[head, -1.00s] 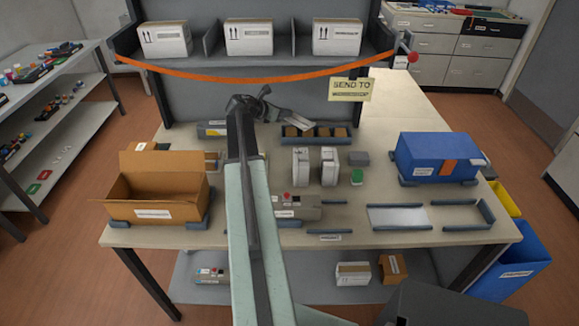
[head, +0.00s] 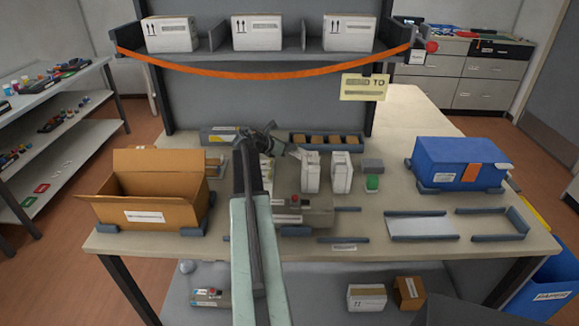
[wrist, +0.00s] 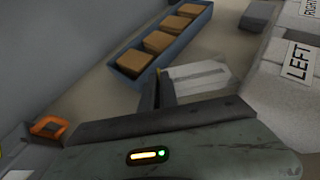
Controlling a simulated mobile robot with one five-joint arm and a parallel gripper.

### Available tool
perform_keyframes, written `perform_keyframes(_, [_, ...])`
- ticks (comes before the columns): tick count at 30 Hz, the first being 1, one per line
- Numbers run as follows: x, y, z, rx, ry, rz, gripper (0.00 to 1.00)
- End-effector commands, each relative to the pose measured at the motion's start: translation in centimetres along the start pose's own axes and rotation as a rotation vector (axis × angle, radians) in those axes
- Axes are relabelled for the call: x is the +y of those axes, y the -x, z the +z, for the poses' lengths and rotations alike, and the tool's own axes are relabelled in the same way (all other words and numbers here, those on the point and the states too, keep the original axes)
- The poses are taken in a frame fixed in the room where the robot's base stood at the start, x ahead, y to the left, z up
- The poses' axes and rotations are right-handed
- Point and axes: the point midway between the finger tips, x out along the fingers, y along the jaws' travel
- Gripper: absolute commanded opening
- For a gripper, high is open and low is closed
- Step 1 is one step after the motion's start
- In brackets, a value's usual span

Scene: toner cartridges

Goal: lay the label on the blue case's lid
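The blue case (head: 437,168) stands at the right of the table between grey corner stops. Its lid (head: 462,150) is closed and its top is bare. An orange patch and a small white tag show on its front. My gripper (head: 270,140) is over the back middle of the table, well left of the case. In the wrist view my gripper (wrist: 158,85) has its two fingers close together on the edge of a pale flat label (wrist: 198,78), which sticks out to the right. In the head view the label is mostly hidden by my arm.
A tray of brown blocks (head: 291,137) lies just behind my gripper. An open cardboard box (head: 160,193) is at left. A shelf with an orange band (head: 270,77) hangs above.

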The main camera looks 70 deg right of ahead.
Motion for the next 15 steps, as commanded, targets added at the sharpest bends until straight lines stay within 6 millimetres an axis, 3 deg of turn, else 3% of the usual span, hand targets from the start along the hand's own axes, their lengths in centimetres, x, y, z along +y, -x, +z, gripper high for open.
perform_keyframes(4, [0.0, -0.2, -0.5, 0.000, 0.000, 0.000, 0.00])
perform_keyframes(10, [0.1, -1.8, -3.5, 0.000, 0.000, 0.001, 0.00])
perform_keyframes(15, [0.1, -1.6, -3.2, 0.000, 0.001, 0.001, 0.00])
